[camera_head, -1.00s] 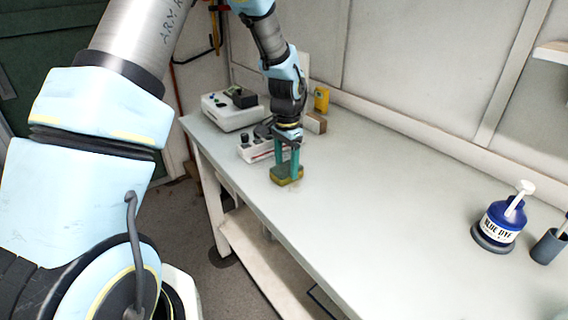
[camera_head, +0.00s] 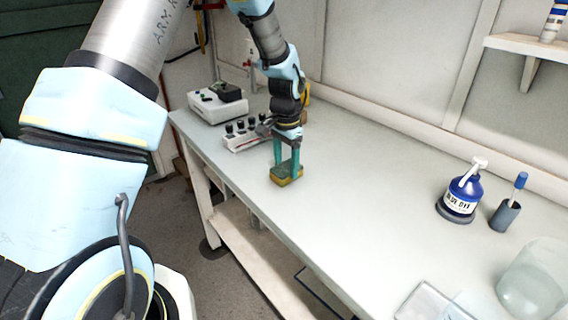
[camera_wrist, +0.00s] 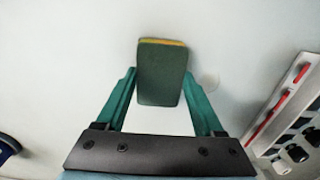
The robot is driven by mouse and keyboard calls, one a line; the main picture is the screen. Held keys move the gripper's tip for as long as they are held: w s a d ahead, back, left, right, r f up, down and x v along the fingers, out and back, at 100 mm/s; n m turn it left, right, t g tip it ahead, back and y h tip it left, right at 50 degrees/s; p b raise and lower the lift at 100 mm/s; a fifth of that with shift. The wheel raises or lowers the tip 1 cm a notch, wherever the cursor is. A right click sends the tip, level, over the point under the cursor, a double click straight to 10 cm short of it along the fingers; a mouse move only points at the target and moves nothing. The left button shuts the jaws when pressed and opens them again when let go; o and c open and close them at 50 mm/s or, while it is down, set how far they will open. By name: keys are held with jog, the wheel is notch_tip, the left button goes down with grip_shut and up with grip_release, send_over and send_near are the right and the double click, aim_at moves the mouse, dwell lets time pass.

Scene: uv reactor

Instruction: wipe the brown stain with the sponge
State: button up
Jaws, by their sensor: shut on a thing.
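The sponge (camera_head: 286,174) is yellow with a dark green top. My gripper (camera_head: 287,165) is shut on the sponge, its teal fingers on either side, at or just above the white bench top near its front edge. In the wrist view, the sponge (camera_wrist: 162,75) sits between the two fingers of my gripper (camera_wrist: 160,88), over bare white surface. I see no brown stain in either view.
On the bench (camera_head: 350,190), a white box (camera_head: 218,104) and a unit with black knobs (camera_head: 246,133) stand behind left of the sponge. The blue dye bottle (camera_head: 462,192), a grey holder (camera_head: 505,215), a glass beaker (camera_head: 532,278) and a clear flat dish (camera_head: 435,303) stand right. The middle is clear.

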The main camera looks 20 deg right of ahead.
aim_at(286, 167)
jog(key=shift+w+r, duration=0.2)
jog(key=shift+r, duration=0.95)
jog(key=shift+r+p, duration=2.2)
jog(key=shift+r, duration=0.6)
